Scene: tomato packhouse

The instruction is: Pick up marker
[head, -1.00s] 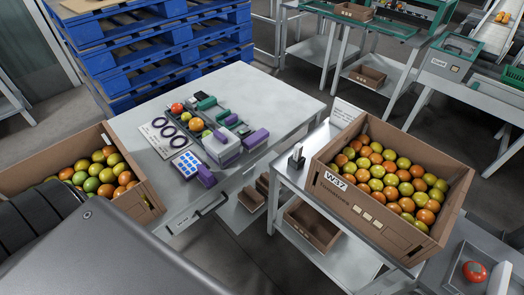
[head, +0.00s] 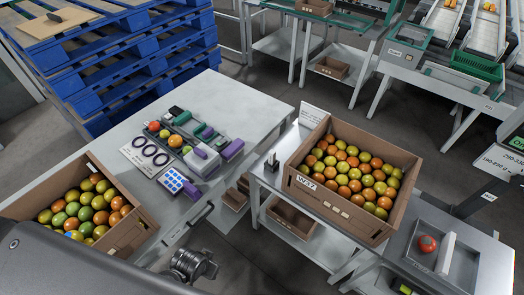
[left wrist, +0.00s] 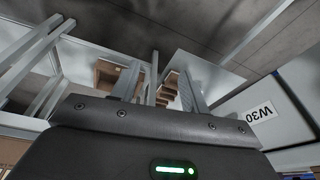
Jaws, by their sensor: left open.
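I cannot pick out a marker with certainty. A small dark holder (head: 272,163) with something upright in it stands at the left edge of the stand with the W37 crate. Purple and green items, too small to name, lie on the grey worktable (head: 245,95), among them a purple block (head: 232,150). My left gripper (left wrist: 158,76) shows in the left wrist view, open, with nothing between its fingers. Shelving and small brown boxes lie beyond the fingers. In the head view its fingertips cannot be made out. My right gripper is in neither view.
A tomato crate (head: 125,238) is at the left, and the W37 tomato crate (head: 338,210) stands on the right stand. A tray (head: 450,262) holding one tomato is at lower right. Blue pallets (head: 130,62) are stacked behind. The worktable's far right part is clear.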

